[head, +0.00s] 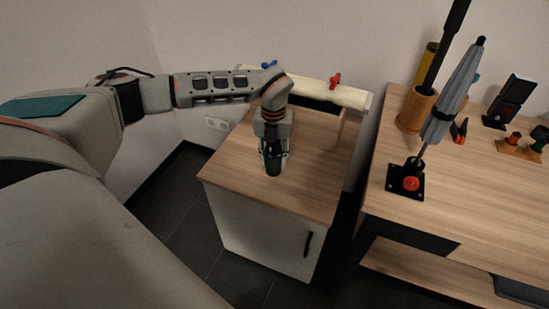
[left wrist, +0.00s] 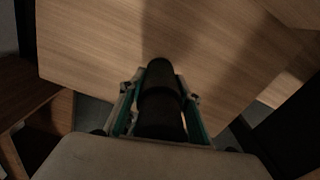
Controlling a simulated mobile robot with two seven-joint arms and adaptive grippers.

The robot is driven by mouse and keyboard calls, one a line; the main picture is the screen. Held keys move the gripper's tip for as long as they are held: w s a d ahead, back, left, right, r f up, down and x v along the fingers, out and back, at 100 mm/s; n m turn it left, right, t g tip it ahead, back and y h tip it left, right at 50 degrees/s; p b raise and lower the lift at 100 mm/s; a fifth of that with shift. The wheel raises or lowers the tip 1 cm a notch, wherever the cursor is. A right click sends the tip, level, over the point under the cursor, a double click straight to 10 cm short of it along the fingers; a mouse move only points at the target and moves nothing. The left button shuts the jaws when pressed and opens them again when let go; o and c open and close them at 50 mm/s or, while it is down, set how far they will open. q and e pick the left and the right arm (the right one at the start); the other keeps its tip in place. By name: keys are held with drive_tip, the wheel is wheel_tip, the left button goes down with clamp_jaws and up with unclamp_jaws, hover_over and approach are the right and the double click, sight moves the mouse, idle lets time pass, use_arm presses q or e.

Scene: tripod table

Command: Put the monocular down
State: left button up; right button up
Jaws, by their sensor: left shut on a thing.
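My left gripper (head: 273,157) points down over the light wooden top of a white cabinet (head: 225,165). It is shut on the monocular, a dark, short cylinder. In the left wrist view the monocular (left wrist: 160,92) sits between the two fingers (left wrist: 160,112), pointing away from the wrist toward the wooden surface. In the head view the monocular (head: 273,168) shows only as a small dark end below the fingers. Whether it touches the cabinet top cannot be told. My right gripper is not in view.
A cream tube (head: 350,97) with a red knob (head: 335,81) lies across the back of the cabinet. To the right a workbench (head: 400,215) bears a folded grey umbrella-like thing (head: 450,95) on a black base, and a wooden cup (head: 416,108). The cabinet top around my gripper is clear.

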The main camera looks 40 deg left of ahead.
sight(274, 144)
use_arm(q)
drive_tip(key=o, duration=1.3)
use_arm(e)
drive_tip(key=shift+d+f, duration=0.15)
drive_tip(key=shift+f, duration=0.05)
use_arm(q)
wheel_tip(274, 144, up, 6)
drive_tip(key=shift+w+f+p, duration=0.15)
drive_tip(key=shift+f+p, duration=0.05)
drive_tip(key=shift+p, duration=0.55)
wheel_tip(274, 144, up, 6)
drive_tip(key=shift+r+p, duration=0.1)
drive_tip(key=shift+p, duration=0.65)
drive_tip(key=shift+r, duration=0.2)
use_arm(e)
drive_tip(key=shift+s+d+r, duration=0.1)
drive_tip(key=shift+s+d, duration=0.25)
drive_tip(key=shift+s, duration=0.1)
